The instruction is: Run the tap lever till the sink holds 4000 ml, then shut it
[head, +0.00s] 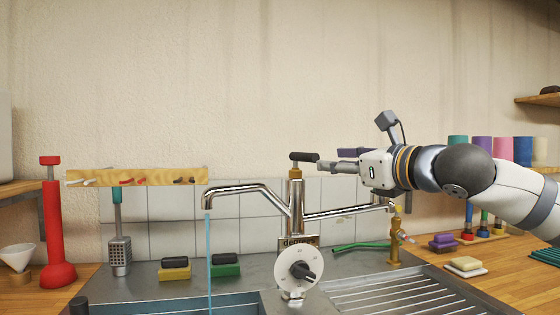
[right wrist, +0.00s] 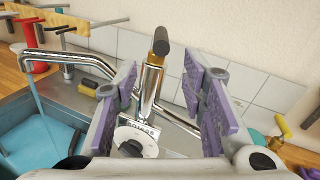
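The chrome tap (head: 290,205) stands behind the sink, with a black-handled lever (head: 303,157) on its brass top. A blue stream of water (head: 209,260) falls from the spout on the left. The sink (head: 238,303) is mostly cut off in the head view; in the right wrist view blue water (right wrist: 45,143) covers its bottom. My right gripper (head: 338,160) is just right of the lever. In the right wrist view its purple-padded fingers are apart, with the lever (right wrist: 160,46) beyond them and nothing held. The water's level cannot be read. My left gripper is not in view.
A white dial with a black knob (head: 298,270) sits in front of the tap. Behind the sink are a yellow sponge (head: 175,269) and a green sponge (head: 226,266). A brass valve (head: 396,240) and ribbed drainer (head: 400,292) are right.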

